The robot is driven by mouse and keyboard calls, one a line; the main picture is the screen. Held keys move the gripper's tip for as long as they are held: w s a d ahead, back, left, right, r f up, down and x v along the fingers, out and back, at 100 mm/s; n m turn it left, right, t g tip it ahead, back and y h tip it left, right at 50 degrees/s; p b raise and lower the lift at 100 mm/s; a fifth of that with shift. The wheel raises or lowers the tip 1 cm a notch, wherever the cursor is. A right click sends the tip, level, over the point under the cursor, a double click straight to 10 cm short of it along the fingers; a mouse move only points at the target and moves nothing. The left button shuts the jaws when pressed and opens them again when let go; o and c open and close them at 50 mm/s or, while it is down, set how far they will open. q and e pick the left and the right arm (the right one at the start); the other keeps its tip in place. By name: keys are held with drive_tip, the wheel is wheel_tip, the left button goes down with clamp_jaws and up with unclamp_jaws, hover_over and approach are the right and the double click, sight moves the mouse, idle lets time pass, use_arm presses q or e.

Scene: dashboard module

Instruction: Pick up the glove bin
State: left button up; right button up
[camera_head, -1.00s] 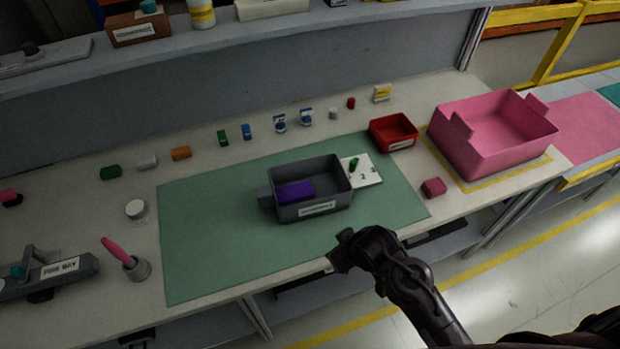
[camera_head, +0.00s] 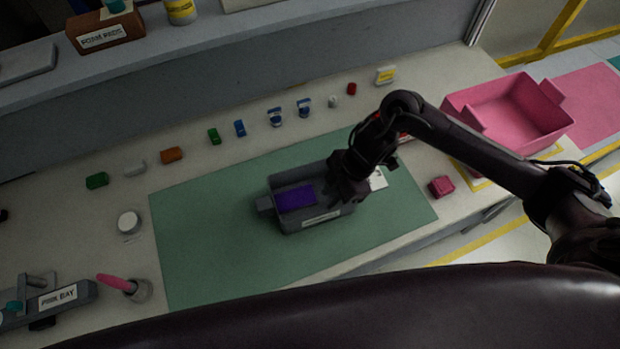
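A grey bin (camera_head: 315,221) sits on the green mat (camera_head: 215,255); I take it as the glove bin, though its white front label is too small to read. A flat purple item (camera_head: 296,198) lies inside it, on the left. My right gripper (camera_head: 345,188) reaches down at the bin's right end, over or at its right wall. Its fingers are dark and overlap the bin, so I cannot tell whether they touch or grip it. It hides the bin's right end and part of a white card (camera_head: 378,180). My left gripper is not in view.
My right arm crosses in front of a red tray, mostly hidden, and a pink bin (camera_head: 515,115). A small pink block (camera_head: 441,186) lies near the front edge. Several small coloured items line the back. A pink-handled tool in a cup (camera_head: 140,290) stands left. The mat's left part is clear.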

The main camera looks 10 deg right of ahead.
sight(323, 211)
drive_tip(key=s+a+f+p, duration=0.1)
drive_tip(key=f, duration=0.1)
drive_tip(key=shift+s+a+f+p, duration=0.3)
drive_tip(key=shift+s+a+p, duration=0.05)
drive_tip(key=shift+s, duration=0.05)
drive_tip(key=p+x, duration=0.1)
drive_tip(key=x, duration=0.2)
drive_tip(key=shift+r, duration=0.1)
drive_tip(key=shift+w+a+f, duration=0.1)
drive_tip(key=shift+a+f, duration=0.1)
drive_tip(key=shift+f, duration=0.45)
drive_tip(key=c, duration=0.6)
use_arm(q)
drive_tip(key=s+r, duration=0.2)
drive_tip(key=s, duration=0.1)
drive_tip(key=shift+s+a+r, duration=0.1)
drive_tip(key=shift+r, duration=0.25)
use_arm(e)
clamp_jaws()
